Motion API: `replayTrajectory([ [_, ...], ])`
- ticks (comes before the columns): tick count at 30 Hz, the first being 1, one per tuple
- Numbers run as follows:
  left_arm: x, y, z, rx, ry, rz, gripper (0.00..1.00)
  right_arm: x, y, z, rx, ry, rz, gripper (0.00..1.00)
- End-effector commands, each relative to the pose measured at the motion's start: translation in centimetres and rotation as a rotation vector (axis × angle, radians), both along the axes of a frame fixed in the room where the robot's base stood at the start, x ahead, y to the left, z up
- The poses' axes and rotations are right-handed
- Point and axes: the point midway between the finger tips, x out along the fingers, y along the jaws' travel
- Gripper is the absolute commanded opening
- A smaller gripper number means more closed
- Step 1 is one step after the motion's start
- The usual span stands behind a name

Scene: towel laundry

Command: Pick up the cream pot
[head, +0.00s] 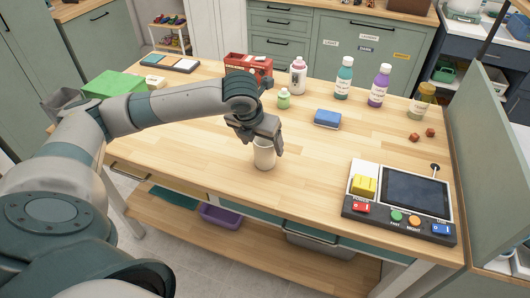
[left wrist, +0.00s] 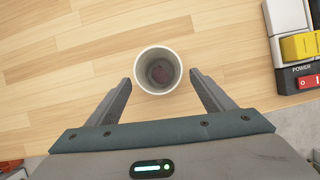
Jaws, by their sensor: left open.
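The cream pot (head: 264,154) stands upright on the wooden table, near its front middle. My left gripper (head: 263,142) reaches over from the left and is just above and behind the pot's rim. In the left wrist view the open-topped pot (left wrist: 158,70) shows from above, with something dark reddish at its bottom. The left gripper's fingers (left wrist: 158,95) are spread wide, one on each side of the pot's near edge. My right gripper is not in view.
A control panel (head: 400,234) with a screen and buttons sits right of the pot. A blue sponge (head: 327,118), a small green bottle (head: 284,99) and taller bottles stand behind. A red box (head: 247,66) and a green box (head: 113,85) are farther left. Table around the pot is clear.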

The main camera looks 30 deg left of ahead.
Motion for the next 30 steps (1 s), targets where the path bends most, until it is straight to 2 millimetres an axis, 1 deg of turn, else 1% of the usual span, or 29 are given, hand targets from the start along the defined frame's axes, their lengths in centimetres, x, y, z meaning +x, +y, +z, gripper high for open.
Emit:
replayTrajectory([
  [4, 0.1, 0.0, -0.2, 0.000, 0.001, 0.000, 0.75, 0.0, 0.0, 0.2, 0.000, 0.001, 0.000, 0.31],
  [7, 0.5, 0.1, -0.8, 0.000, 0.003, 0.001, 0.75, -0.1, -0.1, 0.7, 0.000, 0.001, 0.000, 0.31],
  [12, 1.4, 0.2, -2.5, -0.001, 0.005, 0.002, 0.75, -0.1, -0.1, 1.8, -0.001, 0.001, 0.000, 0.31],
  [15, 1.9, 0.3, -3.7, 0.000, 0.004, 0.001, 0.75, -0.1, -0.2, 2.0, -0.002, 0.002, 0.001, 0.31],
  [18, 2.2, 0.3, -4.4, 0.001, 0.001, 0.000, 0.75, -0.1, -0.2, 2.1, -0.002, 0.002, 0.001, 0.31],
  [30, 2.3, 0.4, -4.6, 0.001, 0.000, -0.001, 0.75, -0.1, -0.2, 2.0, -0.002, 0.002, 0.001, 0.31],
])
